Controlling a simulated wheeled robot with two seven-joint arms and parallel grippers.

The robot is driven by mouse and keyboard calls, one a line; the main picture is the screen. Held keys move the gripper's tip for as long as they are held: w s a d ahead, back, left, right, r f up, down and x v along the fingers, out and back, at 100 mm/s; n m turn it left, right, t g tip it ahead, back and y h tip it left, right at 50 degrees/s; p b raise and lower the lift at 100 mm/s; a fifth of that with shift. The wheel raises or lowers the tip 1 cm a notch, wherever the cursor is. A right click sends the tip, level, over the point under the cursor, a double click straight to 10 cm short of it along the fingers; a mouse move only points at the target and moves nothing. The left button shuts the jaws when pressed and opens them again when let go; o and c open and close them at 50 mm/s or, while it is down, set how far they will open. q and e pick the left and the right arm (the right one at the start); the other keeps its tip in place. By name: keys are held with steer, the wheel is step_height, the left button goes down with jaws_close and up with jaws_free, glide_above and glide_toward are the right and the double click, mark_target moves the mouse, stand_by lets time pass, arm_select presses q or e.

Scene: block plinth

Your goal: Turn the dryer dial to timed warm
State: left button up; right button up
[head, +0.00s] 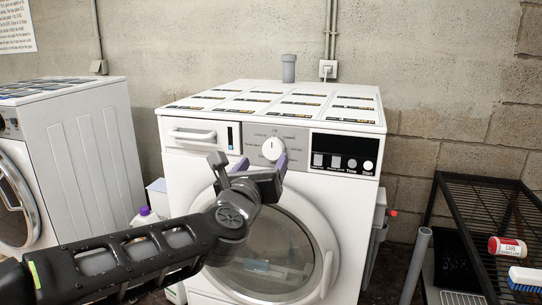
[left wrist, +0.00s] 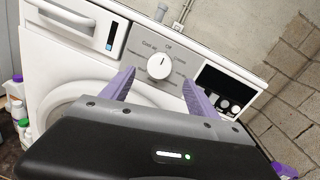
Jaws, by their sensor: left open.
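The dryer (head: 185,183) is a white front-loading machine in the middle of the head view. Its round white dial (head: 273,148) sits on a grey panel with printed labels around it; the dial also shows in the left wrist view (left wrist: 160,66). Its dark mark points up, near the "Off" label in the left wrist view. The other labels are too small to read surely in the head view. My left gripper (head: 259,165) is open in front of the dryer. In the left wrist view its purple fingers (left wrist: 159,88) stand apart on either side below the dial, not visibly touching it.
A second white machine (head: 85,150) stands at the left. A black wire rack (head: 485,210) at the right holds a red-and-white can (head: 507,246). A black display panel (head: 343,153) is right of the dial. Bottles (left wrist: 17,105) stand on the left side.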

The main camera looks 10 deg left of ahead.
mark_target(272, 150)
arm_select(q)
steer(key=shift+w+p, duration=0.5)
steer(key=shift+w, duration=3.45)
steer(key=shift+c, duration=0.3)
steer(key=c, duration=1.3)
steer(key=shift+f+m, duration=0.1)
steer(key=shift+m, duration=0.2)
